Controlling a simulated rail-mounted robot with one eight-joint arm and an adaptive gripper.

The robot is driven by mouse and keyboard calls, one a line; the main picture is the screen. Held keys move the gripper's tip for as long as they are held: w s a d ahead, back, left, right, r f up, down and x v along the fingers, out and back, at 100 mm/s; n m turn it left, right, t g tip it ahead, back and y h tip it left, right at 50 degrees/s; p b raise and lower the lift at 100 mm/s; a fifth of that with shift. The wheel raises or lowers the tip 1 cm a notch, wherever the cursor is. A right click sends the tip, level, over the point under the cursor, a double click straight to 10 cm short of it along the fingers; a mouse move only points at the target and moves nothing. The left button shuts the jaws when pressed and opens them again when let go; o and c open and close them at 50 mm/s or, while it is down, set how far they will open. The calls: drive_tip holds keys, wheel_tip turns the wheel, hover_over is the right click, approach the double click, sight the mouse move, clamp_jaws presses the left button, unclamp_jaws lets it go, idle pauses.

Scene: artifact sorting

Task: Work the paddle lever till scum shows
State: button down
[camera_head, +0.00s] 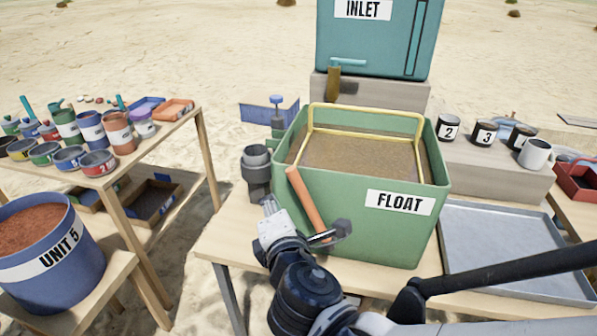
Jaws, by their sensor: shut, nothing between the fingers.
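The green tank labelled FLOAT (345,222) stands on the wooden table, filled nearly to its rim with a brown, speckled surface (365,160). I cannot tell whether any of that surface is scum. An orange rod (304,200), which looks like the paddle lever, slants across the tank's front left. My gripper (326,237) is shut and empty at the rod's lower end, in front of the tank. Whether it touches the rod cannot be told, and the rod's lower end is hidden.
The teal INLET tank (378,40) stands behind on a block. Dark cups (257,170) stand left of the FLOAT tank. A grey metal tray (515,245) lies right, below several numbered jars.

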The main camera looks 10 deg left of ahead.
sight(311, 209)
drive_tip(key=shift+w+d+r+b, duration=0.2)
drive_tip(key=shift+w+d+r, duration=0.1)
drive_tip(key=shift+w+d, duration=0.4)
drive_tip(key=shift+w+d+r+b, duration=0.15)
drive_tip(key=shift+w+d+r, duration=0.25)
drive_tip(key=shift+d, duration=0.35)
